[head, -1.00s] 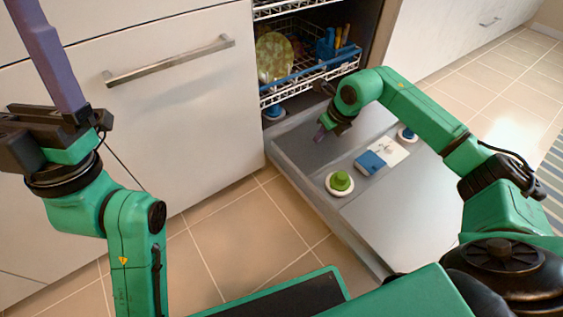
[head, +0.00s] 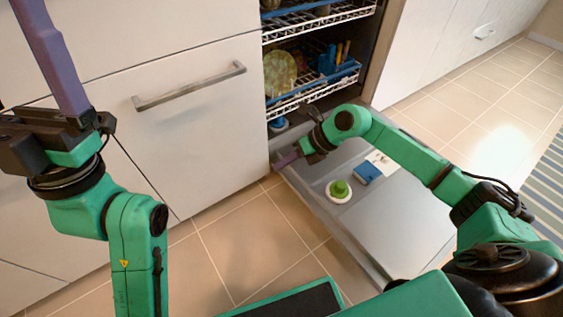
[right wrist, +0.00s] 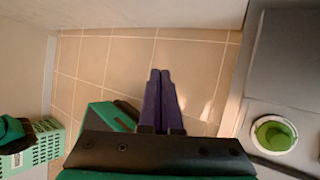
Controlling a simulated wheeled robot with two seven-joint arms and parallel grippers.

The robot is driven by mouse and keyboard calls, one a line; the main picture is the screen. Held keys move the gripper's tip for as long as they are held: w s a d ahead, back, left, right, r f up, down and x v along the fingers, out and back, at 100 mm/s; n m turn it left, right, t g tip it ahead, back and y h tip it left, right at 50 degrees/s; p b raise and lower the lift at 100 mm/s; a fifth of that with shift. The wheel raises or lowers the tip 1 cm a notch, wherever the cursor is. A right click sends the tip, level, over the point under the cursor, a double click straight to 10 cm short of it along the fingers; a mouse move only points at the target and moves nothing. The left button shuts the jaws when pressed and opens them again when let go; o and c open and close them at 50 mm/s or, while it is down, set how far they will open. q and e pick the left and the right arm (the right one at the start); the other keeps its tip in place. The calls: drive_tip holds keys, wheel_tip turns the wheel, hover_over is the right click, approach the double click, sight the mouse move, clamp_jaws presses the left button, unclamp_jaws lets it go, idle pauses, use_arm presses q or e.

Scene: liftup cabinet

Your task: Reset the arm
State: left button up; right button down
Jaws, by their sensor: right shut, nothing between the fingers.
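My right gripper (head: 284,160) is at the left edge of the lowered dishwasher door (head: 400,225). In the right wrist view its two purple fingers (right wrist: 160,76) lie side by side, shut and empty, pointing over bare floor tiles just left of the door. My right arm reaches in from the right, bent above the door. My left gripper (head: 55,55) is raised at the left, its purple finger pointing up in front of the cabinet front; whether it is open or shut does not show.
A green knob on a white disc (head: 339,190) and a blue block (head: 367,172) are on the door; the knob also shows in the right wrist view (right wrist: 274,133). Wire racks (head: 318,90) hold dishes behind. A handled cabinet front (head: 190,88) stands left. A green crate (right wrist: 45,145) is at lower left.

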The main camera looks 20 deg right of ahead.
drive_tip(key=shift+a, duration=0.3)
